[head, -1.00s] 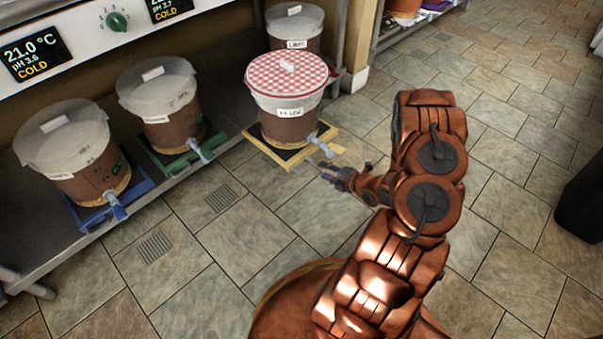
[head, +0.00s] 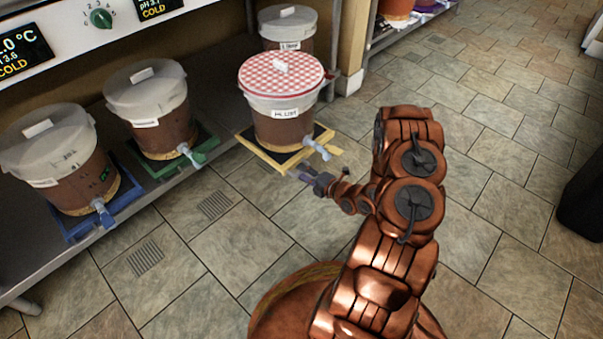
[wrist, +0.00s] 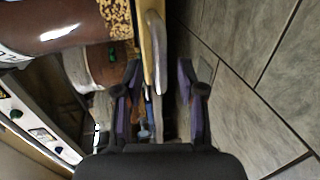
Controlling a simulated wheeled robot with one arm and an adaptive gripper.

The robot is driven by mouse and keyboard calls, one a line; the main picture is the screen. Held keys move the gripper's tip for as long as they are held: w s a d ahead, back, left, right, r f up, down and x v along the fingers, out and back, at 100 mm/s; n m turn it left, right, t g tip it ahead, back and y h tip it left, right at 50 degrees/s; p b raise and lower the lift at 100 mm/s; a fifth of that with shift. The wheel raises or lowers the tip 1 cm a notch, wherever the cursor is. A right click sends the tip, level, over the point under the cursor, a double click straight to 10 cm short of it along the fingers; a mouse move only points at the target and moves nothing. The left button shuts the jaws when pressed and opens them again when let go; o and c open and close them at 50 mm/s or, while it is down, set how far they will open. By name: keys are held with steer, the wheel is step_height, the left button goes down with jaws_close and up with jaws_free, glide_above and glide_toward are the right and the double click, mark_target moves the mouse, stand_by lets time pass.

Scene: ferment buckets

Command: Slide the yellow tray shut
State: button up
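The yellow tray (head: 262,158) sticks out past the shelf's front edge in the head view. On it stands a brown bucket (head: 283,125) with a red checked lid and a grey tap at its front. My gripper (head: 304,176) is low, just in front of the tray's front edge. In the wrist view my gripper (wrist: 158,75) is open, its two fingers apart on either side of the tray's yellow edge (wrist: 148,50) and a grey bar beside it. I cannot tell whether the fingers touch them.
A green tray (head: 180,163) and a blue tray (head: 75,225), each under a bucket, are farther left on the grey shelf. Another bucket (head: 287,28) stands behind the checked one. The tiled floor (head: 480,240) is clear to the right; a dark bin (head: 585,190) stands at the right edge.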

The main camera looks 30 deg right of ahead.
steer(key=shift+x, duration=0.9)
jaws_close()
